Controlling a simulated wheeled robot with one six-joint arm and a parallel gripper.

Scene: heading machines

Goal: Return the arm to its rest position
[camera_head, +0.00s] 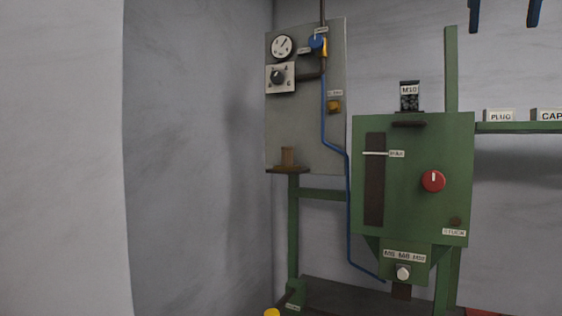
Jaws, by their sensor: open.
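My gripper (503,18) shows only as two dark blue fingers at the top right edge of the head view. The fingers point down and stand well apart, with nothing between them. They appear above the shelf on the right. The rest of my arm is out of view above the frame.
A green machine panel (414,220) with a red knob (433,181) stands right of centre. A grey board (300,130) with a gauge (282,46) and a blue pipe (337,147) is behind it. A green shelf (520,127) bears labels. A pale wall (60,160) fills the left.

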